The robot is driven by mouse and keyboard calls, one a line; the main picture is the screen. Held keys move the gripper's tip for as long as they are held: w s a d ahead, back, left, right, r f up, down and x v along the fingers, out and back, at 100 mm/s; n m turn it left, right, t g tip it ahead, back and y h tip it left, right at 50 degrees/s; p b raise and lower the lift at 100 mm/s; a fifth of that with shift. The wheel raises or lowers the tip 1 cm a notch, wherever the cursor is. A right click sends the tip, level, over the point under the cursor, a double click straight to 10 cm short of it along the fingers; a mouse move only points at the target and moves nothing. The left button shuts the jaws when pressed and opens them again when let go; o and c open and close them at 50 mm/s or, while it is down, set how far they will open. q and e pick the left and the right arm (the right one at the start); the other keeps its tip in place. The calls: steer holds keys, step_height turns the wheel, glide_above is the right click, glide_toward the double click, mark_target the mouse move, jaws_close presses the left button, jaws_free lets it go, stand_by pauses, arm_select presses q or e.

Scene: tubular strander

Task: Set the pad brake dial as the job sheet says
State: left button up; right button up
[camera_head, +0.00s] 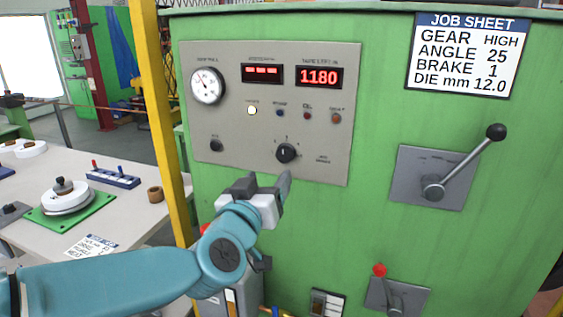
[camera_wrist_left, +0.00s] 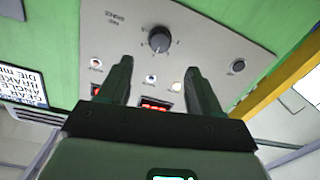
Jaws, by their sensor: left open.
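The job sheet (camera_head: 464,55) on the green cabinet reads gear HIGH, angle 25, brake 1, die 12.0 mm. The pad brake dial is a black knob (camera_head: 286,153) low on the grey panel, with small marks around it. It also shows in the left wrist view (camera_wrist_left: 159,40), beyond the fingertips. Its exact setting is too small to read. My left gripper (camera_head: 262,182) is open and empty, just below and left of the dial in the head view, apart from it. In the left wrist view its fingers (camera_wrist_left: 158,72) point toward the panel. My right gripper is not in view.
The grey panel (camera_head: 230,130) also holds a gauge (camera_head: 207,86), a red display reading 1180 (camera_head: 319,77), lamps and a smaller knob (camera_head: 215,145). A lever (camera_head: 465,165) sticks out at the right. A yellow post (camera_head: 157,110) stands left of the panel, beside a worktable (camera_head: 130,185).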

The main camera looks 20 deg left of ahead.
mark_target(283, 157)
arm_select(q)
steer(key=w+p, duration=0.1)
steer(key=w, duration=0.9)
steer(key=shift+a, duration=0.1)
steer(key=c, duration=1)
